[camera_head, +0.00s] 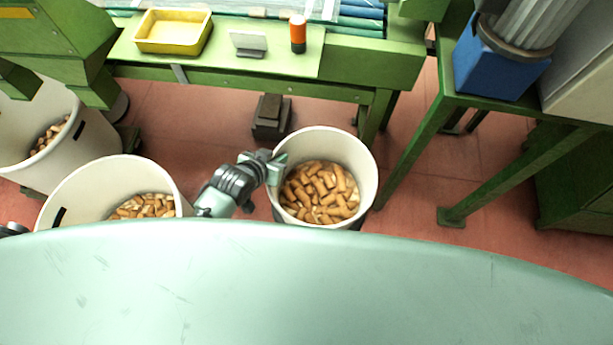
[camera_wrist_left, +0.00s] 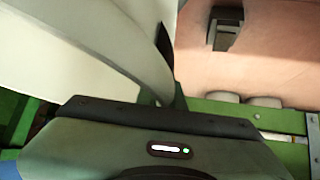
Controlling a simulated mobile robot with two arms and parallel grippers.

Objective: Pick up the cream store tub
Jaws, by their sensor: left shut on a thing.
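A cream tub (camera_head: 322,143) stands on the floor at the middle of the head view, with many cork stoppers (camera_head: 318,192) in it. My left gripper (camera_head: 276,168) is at the left side of its rim, shut on the tub wall. The tub's front lower part is hidden behind my own pale green body. In the left wrist view the tub's pale wall and rim (camera_wrist_left: 110,40) fill the upper left, close to the gripper. The tub looks upright. My right gripper is not in view.
Two more cream tubs with corks stand at the left, one near (camera_head: 95,185) and one farther left (camera_head: 15,120). A green bench (camera_head: 230,75) holds a yellow tray (camera_head: 173,47) and an orange-black cylinder (camera_head: 298,35). A green stand (camera_head: 430,135) is at the right. Red floor (camera_head: 440,165) shows between.

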